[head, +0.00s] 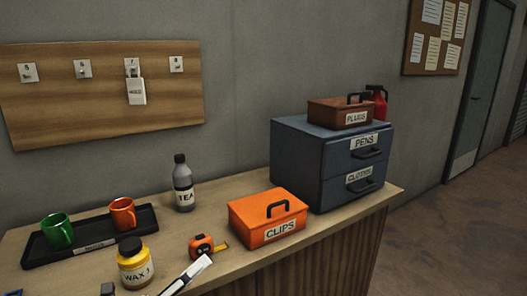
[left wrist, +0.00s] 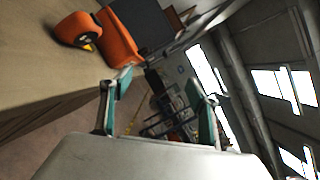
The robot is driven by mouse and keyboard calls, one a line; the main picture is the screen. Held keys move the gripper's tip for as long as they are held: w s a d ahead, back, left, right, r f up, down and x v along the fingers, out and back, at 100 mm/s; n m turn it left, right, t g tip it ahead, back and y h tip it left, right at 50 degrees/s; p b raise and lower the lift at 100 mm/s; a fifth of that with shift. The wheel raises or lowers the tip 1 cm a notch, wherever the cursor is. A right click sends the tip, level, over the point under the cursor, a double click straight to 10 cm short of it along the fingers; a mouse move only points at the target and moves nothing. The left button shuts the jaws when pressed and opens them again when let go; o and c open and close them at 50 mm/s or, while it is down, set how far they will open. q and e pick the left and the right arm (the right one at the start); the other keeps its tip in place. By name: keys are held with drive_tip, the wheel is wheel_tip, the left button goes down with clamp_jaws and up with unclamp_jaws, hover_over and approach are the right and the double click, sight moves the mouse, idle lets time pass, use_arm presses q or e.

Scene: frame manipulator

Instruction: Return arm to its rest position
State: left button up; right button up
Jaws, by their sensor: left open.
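My left gripper (left wrist: 160,88) shows in the left wrist view with its two teal-padded fingers spread apart and nothing between them. Beyond the fingers are the floor and a distant rack. The counter (left wrist: 35,75) is to the left in that view, with the orange tape measure (left wrist: 77,30) and the orange box (left wrist: 117,38) near its edge. The gripper appears to be off the counter's edge, touching neither object. My right gripper is in neither view.
On the counter, a black tray (head: 95,247) holds a green mug (head: 57,231) and an orange mug (head: 123,214). A TEA bottle (head: 183,182), WAX jar (head: 135,264), CLIPS box (head: 258,219) and blue drawer unit (head: 300,165) stand there too. A hook board (head: 105,103) hangs behind.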

use_arm(q)
drive_tip(key=s+a+f+n+g+y, duration=0.1)
drive_tip(key=s+a+f+n+y, duration=0.2)
drive_tip(key=f+n, duration=0.5)
drive_tip(key=s+f+n+y, duration=0.3)
drive_tip(key=s+f+n, duration=0.1)
drive_tip(key=f+n, duration=0.4)
drive_tip(key=s+a+f+n+g+y, duration=0.1)
drive_tip(key=s+a+f+n+y, duration=0.2)
drive_tip(key=f+n, duration=0.5)
drive_tip(key=s+d+f+n+g+y, duration=0.1)
drive_tip(key=s+f+n+g, duration=0.2)
drive_tip(key=s+f, duration=0.7)
drive_tip(key=n, duration=0.2)
drive_tip(key=shift+s+f+n+p, duration=0.2)
drive_tip(key=shift+n+p, duration=0.1)
drive_tip(key=shift+n, duration=0.1)
drive_tip(key=shift+w, duration=0.1)
